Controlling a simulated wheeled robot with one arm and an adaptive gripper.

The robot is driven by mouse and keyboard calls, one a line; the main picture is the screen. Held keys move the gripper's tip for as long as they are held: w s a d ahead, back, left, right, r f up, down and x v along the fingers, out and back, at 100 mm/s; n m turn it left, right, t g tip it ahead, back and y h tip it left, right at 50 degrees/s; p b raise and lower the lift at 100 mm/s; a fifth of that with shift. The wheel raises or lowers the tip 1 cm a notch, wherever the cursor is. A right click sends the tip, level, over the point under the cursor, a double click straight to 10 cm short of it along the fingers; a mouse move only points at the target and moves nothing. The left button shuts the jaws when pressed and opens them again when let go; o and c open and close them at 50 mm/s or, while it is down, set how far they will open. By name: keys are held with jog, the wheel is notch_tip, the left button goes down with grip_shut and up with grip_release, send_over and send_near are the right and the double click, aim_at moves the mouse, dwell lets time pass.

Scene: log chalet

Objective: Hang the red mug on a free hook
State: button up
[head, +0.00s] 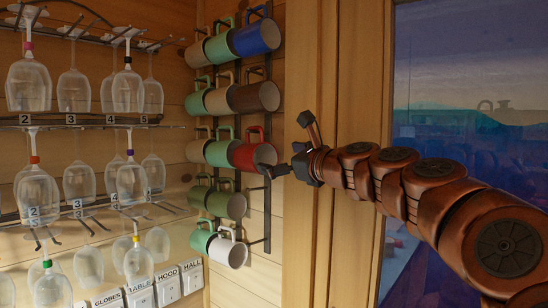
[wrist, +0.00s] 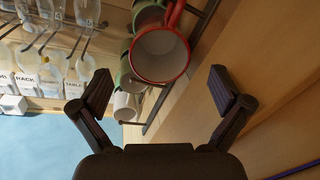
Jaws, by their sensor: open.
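The red mug (head: 250,156) is in the right-hand column of a dark metal mug rack (head: 267,222) on the log wall, in the third row down. Its handle points up and its mouth faces right, toward my gripper (head: 287,145). My gripper is open and empty, just right of the mug, with the lower finger close to its rim; I cannot tell if they touch. In the wrist view the red mug (wrist: 161,54) shows its open mouth ahead of and between the spread fingers of my gripper (wrist: 160,82). How its handle meets the hook is unclear.
Other mugs fill much of the rack, including a brown mug (head: 254,97) directly above and a white mug (head: 229,251) low down. Below the red mug the right rail looks bare. Wine glasses (head: 131,184) hang at left. A wooden post (head: 308,220) and a window stand right.

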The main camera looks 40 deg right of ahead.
jog(key=shift+w, duration=2.2)
